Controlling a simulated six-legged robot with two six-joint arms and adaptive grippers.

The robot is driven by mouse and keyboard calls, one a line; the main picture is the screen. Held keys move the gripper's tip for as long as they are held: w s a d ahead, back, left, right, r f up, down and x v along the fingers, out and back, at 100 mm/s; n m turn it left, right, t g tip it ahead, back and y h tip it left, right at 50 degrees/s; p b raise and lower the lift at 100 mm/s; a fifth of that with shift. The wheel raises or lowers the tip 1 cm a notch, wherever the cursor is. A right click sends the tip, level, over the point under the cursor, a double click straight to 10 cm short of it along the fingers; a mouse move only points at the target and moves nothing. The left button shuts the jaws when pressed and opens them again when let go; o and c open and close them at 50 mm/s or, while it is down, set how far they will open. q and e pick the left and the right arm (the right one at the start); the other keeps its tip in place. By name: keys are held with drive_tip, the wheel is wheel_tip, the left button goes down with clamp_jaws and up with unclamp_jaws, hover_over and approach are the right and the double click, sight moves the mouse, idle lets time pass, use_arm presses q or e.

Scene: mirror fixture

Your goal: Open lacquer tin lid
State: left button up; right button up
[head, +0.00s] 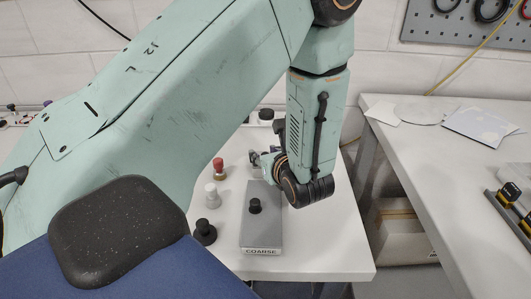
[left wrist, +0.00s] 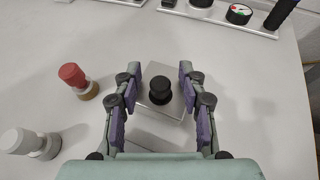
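In the left wrist view a grey square-topped tin (left wrist: 166,111) with a round black knob (left wrist: 160,88) on its lid sits between my fingers. The lid looks seated. My left gripper (left wrist: 158,77) is open, with one purple-padded finger on each side of the knob and clear gaps to it. In the head view my left gripper (head: 257,160) is small, beyond a grey block (head: 262,232) marked COARSE that has a black knob (head: 255,206). My right gripper is not in view.
Left of the block stand a red-topped piece (head: 218,166), a white one (head: 212,194) and a black one (head: 205,232). A tray (left wrist: 215,14) with gauge-like items lies at the far side. A second table (head: 430,150) with papers stands right, across a gap.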

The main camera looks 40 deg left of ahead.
use_arm(q)
clamp_jaws()
idle(0.3)
